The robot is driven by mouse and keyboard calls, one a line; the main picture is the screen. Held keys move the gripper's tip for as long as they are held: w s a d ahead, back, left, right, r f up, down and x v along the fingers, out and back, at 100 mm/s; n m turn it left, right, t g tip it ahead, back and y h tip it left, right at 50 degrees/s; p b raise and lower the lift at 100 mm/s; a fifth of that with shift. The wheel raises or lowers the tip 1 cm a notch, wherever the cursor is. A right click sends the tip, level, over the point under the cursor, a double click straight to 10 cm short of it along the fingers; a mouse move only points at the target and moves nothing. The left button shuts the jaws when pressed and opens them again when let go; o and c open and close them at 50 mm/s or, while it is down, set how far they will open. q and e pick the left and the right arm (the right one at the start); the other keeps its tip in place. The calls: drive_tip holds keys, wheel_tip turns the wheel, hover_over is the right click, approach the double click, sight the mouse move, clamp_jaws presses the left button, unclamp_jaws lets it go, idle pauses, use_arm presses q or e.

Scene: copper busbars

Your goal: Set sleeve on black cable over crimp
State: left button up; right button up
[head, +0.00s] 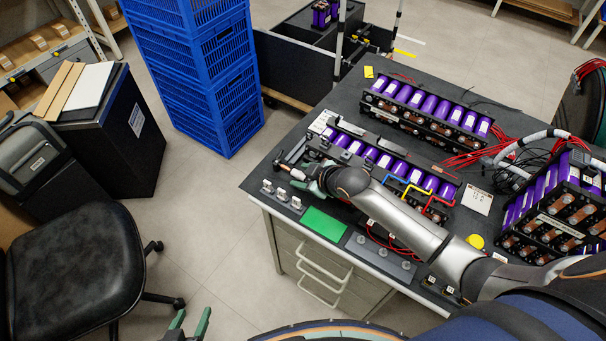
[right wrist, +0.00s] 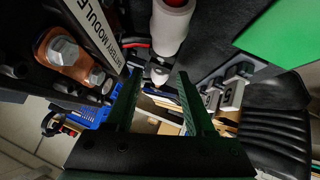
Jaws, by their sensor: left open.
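My right gripper (head: 306,178) is low over the left front of the workbench, beside the near battery module. In the right wrist view its two fingers (right wrist: 157,88) stand apart. A small light-grey metal end (right wrist: 159,75) shows between the fingertips, with gaps visible on both sides. Just beyond it is a white cylinder (right wrist: 170,30) with a red part at its top. In the head view a small white and red piece (head: 298,174) shows at the gripper tip. I cannot clearly tell the sleeve, crimp and black cable apart. My left gripper (head: 190,324) is open and empty at the bottom edge.
Battery modules with purple cells (head: 426,106) stand on the workbench; another (head: 545,215) is at the right. A green mat (head: 323,225) and a grey strip with studs (head: 380,250) lie along the front edge. Blue crates (head: 205,75) and a black chair (head: 75,260) stand left.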

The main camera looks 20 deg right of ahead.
clamp_jaws()
idle(1.2)
